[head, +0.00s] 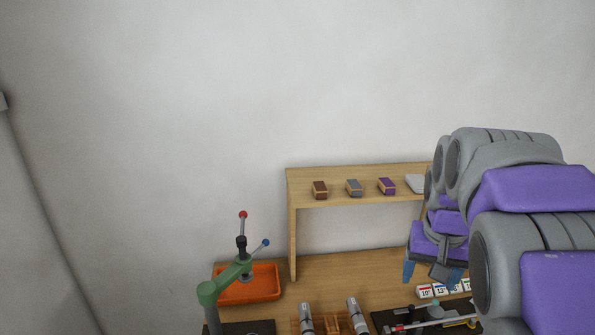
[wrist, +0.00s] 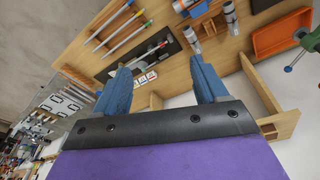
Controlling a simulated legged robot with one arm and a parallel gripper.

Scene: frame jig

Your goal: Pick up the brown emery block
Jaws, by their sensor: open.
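The brown emery block (head: 320,190) sits at the left end of a raised wooden shelf (head: 350,173) in the head view. To its right on the same shelf are a grey block (head: 354,188) and a purple block (head: 387,186). My gripper (head: 433,277) is at the right, below and in front of the shelf, well apart from the brown block. In the wrist view its two blue fingers (wrist: 160,82) are spread apart with nothing between them. I cannot make out the brown block in the wrist view.
A pale item (head: 415,184) lies on the shelf's right part, close to my arm. A green stand with red and blue knobs (head: 232,280) rises by an orange tray (head: 262,284) on the bench. Grey cylinders (head: 306,318) and numbered cards (head: 440,290) stand on the bench. Above the shelf is clear.

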